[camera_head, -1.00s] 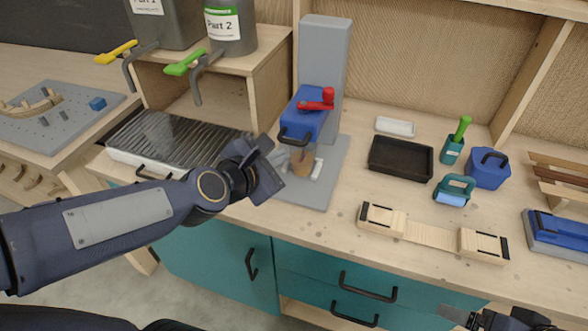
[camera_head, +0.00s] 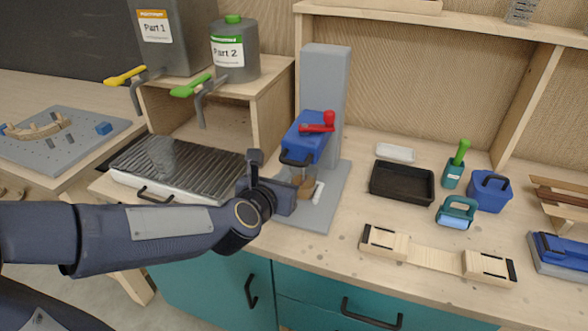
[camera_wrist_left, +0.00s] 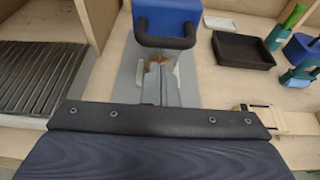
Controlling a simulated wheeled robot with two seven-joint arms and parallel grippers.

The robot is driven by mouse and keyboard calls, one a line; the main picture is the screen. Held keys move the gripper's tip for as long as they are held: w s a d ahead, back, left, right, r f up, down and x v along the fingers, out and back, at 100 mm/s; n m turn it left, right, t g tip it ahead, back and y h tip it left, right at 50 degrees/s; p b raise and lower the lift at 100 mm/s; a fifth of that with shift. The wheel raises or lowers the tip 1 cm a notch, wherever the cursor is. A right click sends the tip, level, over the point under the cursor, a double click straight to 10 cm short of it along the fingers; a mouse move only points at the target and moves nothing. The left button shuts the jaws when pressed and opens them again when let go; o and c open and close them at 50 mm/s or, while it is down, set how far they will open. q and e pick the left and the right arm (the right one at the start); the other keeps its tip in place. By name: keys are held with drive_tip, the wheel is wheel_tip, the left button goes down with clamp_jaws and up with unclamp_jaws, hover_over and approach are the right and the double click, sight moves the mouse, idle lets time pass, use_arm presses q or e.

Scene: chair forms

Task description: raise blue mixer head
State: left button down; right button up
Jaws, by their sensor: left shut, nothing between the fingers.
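The blue mixer head (camera_head: 308,135) sits on the grey column of the mixer stand (camera_head: 325,88), with a red crank on top and a dark handle (camera_head: 296,161) at its front. The head and handle also show at the top of the left wrist view (camera_wrist_left: 166,22). A brownish cup (camera_head: 303,184) stands on the grey base below the head, partly hidden. My left gripper (camera_head: 290,190) is shut and empty, just in front of and below the handle. In the left wrist view its fingers (camera_wrist_left: 162,82) point at the cup, below the handle. My right gripper is out of view.
A ribbed grey tray (camera_head: 180,165) lies left of the mixer. A black tray (camera_head: 402,182), a green-handled tool (camera_head: 455,165) and a blue box (camera_head: 489,191) stand to the right. A wooden form (camera_head: 437,257) lies near the front edge. Part 1 and Part 2 containers (camera_head: 235,52) are on the shelf.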

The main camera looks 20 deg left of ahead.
use_arm(q)
drive_tip(key=x, duration=0.8)
drive_tip(key=shift+p, duration=0.35)
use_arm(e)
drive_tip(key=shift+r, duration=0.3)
use_arm(q)
wheel_tip(320, 180, up, 14)
drive_tip(key=p, duration=0.8)
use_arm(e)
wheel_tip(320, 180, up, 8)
use_arm(q)
drive_tip(key=shift+r, duration=0.1)
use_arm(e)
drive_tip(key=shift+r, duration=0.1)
